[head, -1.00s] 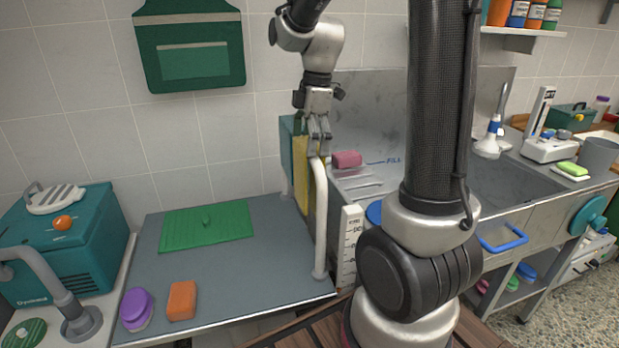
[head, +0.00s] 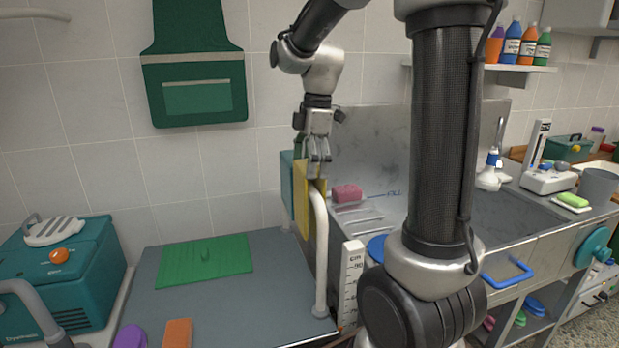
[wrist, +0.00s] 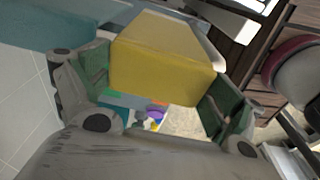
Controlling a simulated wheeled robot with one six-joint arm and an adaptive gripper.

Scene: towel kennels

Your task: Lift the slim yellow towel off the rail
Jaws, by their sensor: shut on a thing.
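The slim yellow towel (head: 302,205) hangs down at the white rail (head: 321,255) in the head view. My gripper (head: 319,170) is just above the top of the rail, pointing down, shut on the towel's upper part. In the wrist view the yellow towel (wrist: 165,60) fills the space between the green finger pads of my gripper (wrist: 155,95). I cannot tell whether the towel's lower part still touches the rail. A teal towel (head: 287,178) hangs just to the left of the yellow one.
A grey table with a green mat (head: 205,262) lies left of the rail. A pink block (head: 347,193) rests on the steel sink unit to the right. A white measuring scale (head: 351,270) stands near the rail's foot. A green apron (head: 196,75) hangs on the wall.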

